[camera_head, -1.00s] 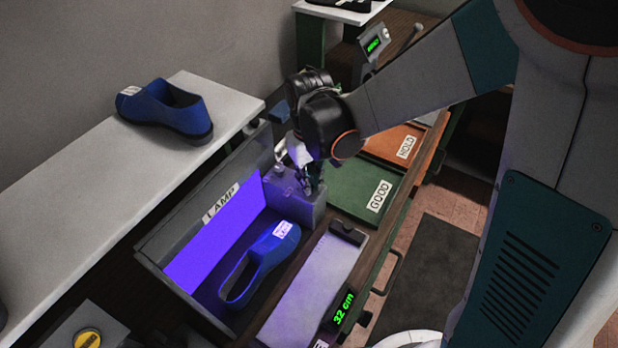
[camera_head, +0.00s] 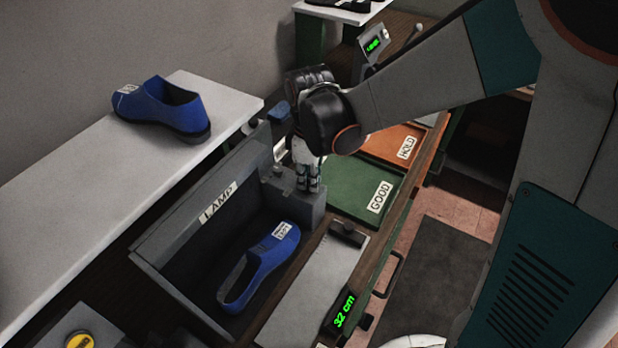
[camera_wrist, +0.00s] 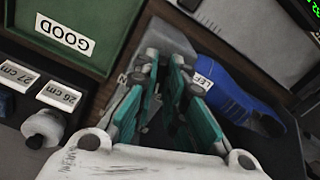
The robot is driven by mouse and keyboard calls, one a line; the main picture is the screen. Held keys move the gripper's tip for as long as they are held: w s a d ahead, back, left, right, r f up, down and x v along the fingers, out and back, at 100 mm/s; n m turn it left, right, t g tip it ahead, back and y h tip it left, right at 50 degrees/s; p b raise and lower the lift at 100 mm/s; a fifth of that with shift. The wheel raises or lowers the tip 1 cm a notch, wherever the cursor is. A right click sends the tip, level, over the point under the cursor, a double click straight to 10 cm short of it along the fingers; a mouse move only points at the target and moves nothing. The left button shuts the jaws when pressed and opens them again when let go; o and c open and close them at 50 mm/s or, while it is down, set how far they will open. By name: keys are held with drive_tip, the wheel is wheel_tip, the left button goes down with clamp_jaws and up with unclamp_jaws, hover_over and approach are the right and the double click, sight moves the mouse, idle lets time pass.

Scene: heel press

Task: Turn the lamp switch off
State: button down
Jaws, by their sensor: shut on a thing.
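The lamp box (camera_head: 180,250), labelled LAMP, is dark inside. A blue shoe (camera_head: 262,265) lies in it; the shoe also shows in the wrist view (camera_wrist: 230,90). A grey switch box (camera_head: 312,214) with a small round knob (camera_head: 278,170) on top stands at the lamp box's far right end. My gripper (camera_head: 308,186) points down onto the switch box. Its teal fingers (camera_wrist: 164,68) are close together in the wrist view and shut on the lamp switch, which they hide.
A green GOOD tray (camera_head: 352,178) and an orange HOLD tray (camera_head: 385,143) lie right of the switch box. A measuring board (camera_head: 318,280) reading 32 cm is in front. Another blue shoe (camera_head: 165,105) stands on the white shelf (camera_head: 60,190) at left.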

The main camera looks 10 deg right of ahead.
drive_tip(key=shift+n, duration=1.2)
drive_tip(key=c, duration=1.7)
unclamp_jaws()
drive_tip(key=shift+o, duration=0.2)
